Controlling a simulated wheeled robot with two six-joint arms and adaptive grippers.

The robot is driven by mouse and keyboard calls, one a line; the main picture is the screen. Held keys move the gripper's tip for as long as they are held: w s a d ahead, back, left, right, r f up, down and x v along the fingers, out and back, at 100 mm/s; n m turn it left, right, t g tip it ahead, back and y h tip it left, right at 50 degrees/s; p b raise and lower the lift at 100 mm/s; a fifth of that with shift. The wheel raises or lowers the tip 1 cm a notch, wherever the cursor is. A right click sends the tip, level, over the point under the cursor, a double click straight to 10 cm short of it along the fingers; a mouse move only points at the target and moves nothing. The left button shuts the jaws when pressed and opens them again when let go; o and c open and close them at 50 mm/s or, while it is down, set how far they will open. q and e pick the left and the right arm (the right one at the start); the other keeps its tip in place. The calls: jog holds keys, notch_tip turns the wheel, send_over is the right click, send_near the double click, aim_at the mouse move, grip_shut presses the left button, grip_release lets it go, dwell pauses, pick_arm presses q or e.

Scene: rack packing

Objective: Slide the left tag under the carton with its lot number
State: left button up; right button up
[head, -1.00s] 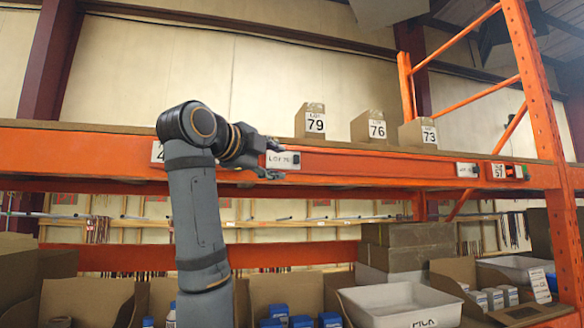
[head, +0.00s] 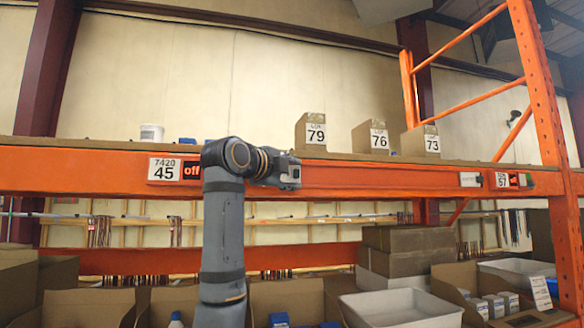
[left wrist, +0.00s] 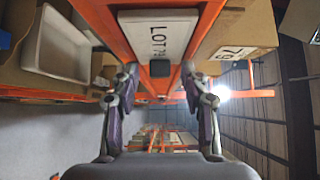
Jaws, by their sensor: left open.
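Three cartons stand on the upper shelf: LOT 79 (head: 308,133), LOT 76 (head: 370,138) and LOT 73 (head: 420,141). The left tag (left wrist: 160,35) is a white plate that appears to read LOT 79, with a dark knob at its end, in the left wrist view. It lies against the orange beam. My left gripper (left wrist: 160,72) is open, its two fingers on either side of the knob, apparently apart from it. In the head view my left wrist hides the tag and fingers. The right tag (head: 471,179) is on the beam further right. My right gripper is not in view.
A rack upright (head: 541,95) stands at right. Below are a white bin (head: 385,308) and open boxes.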

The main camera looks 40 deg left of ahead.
pick_arm(q)
grip_shut()
dwell(0.4)
